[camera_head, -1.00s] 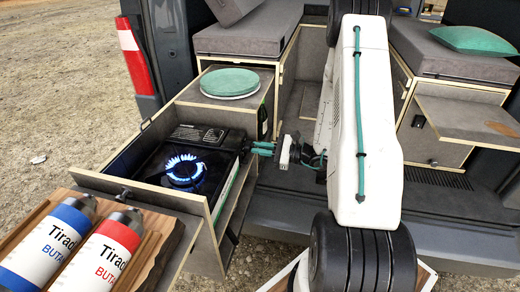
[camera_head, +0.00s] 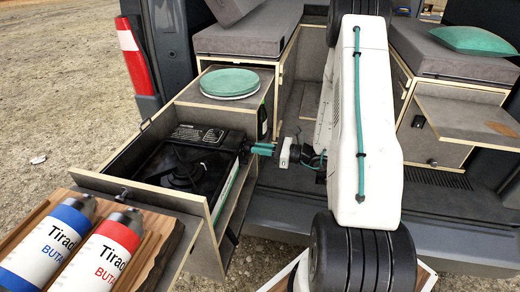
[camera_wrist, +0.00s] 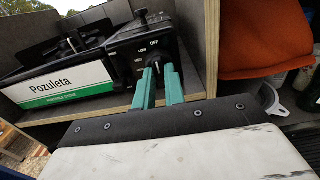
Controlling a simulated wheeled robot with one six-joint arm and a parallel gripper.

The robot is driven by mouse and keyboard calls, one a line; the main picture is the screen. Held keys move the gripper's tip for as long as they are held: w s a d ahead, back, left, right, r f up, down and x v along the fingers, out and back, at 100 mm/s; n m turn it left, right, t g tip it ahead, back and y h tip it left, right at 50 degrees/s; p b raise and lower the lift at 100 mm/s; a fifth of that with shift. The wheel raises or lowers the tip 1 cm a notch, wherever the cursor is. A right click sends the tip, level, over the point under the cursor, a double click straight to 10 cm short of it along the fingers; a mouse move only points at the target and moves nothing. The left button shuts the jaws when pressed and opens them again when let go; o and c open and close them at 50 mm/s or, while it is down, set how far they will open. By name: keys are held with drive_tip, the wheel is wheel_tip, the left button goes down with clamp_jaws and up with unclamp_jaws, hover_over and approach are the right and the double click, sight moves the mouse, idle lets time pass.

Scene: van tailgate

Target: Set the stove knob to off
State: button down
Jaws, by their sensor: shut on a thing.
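The black camping stove (camera_head: 190,163) sits in the pulled-out drawer in the head view, and no flame shows on its burner. In the wrist view the stove (camera_wrist: 85,88) has a white and green front label. Its knob (camera_wrist: 156,63) is on the dark front panel, with "OFF" and "LOW" printed around it. My gripper (camera_wrist: 158,80) has its green fingers closed on the knob from the front. The fingers partly hide the knob, and its exact pointer direction is hard to read. In the head view my gripper (camera_head: 256,149) is at the stove's right end.
Two butane canisters (camera_head: 112,250) lie on a wooden board at the front left. A round green-topped item (camera_head: 230,82) sits on the cabinet behind the stove. A dark bottle (camera_head: 262,121) stands close to my gripper. Drawer walls enclose the stove.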

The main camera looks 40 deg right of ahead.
drive_tip(key=shift+s+f, duration=0.1)
drive_tip(key=shift+f, duration=0.05)
drive_tip(key=c, duration=1.5)
unclamp_jaws()
drive_tip(key=shift+o, duration=0.2)
drive_tip(key=v, duration=0.7)
drive_tip(key=shift+s+d, duration=0.2)
drive_tip(key=shift+s, duration=0.15)
